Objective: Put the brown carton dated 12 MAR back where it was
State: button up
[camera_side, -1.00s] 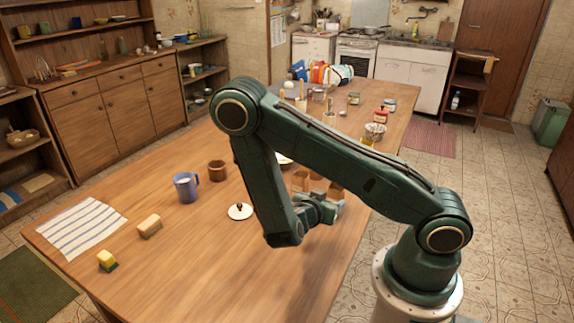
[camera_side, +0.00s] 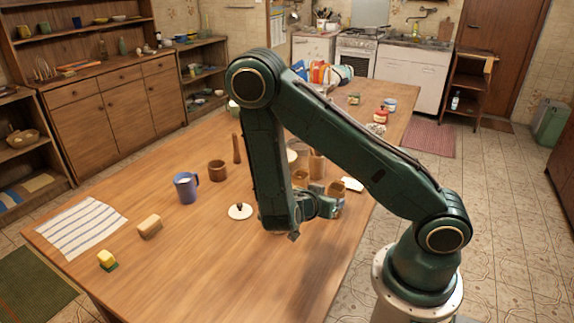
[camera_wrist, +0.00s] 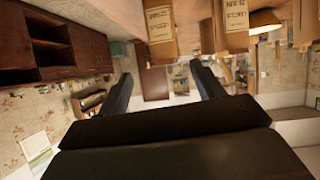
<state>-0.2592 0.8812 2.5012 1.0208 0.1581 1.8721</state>
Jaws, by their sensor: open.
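Several brown cartons stand on the wooden table by my gripper, one showing in the side view (camera_side: 317,165). In the wrist view, which looks upside down, a carton with a pale printed label (camera_wrist: 160,28) hangs from the top edge. A second labelled carton (camera_wrist: 234,22) is to its right. The print is too small for me to read the dates surely, so I cannot tell which is 12 MAR. My gripper (camera_wrist: 165,84) has its dark fingers apart with nothing between them. In the side view my gripper (camera_side: 325,205) is low among the cartons, partly hiding them.
A blue mug (camera_side: 186,188), a brown cup (camera_side: 217,171), a white lid (camera_side: 240,211), a wooden block (camera_side: 150,227), a sponge (camera_side: 107,260) and a striped cloth (camera_side: 82,225) lie on the left. Jars (camera_side: 384,112) stand at the back.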

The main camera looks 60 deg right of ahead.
jog(key=s+a+r+n+t+y, duration=0.3)
jog(key=a+r+n+y, duration=0.3)
jog(key=r, duration=0.6)
jog(key=s+a+r+n+t+y, duration=0.3)
jog(key=a+r+n+y, duration=0.3)
jog(key=a+r+n, duration=0.4)
notch_tip(320, 180, up, 3)
jog(key=shift+s+f+n, duration=0.1)
jog(key=shift+s+n, duration=0.8)
jog(key=shift+n, duration=0.1)
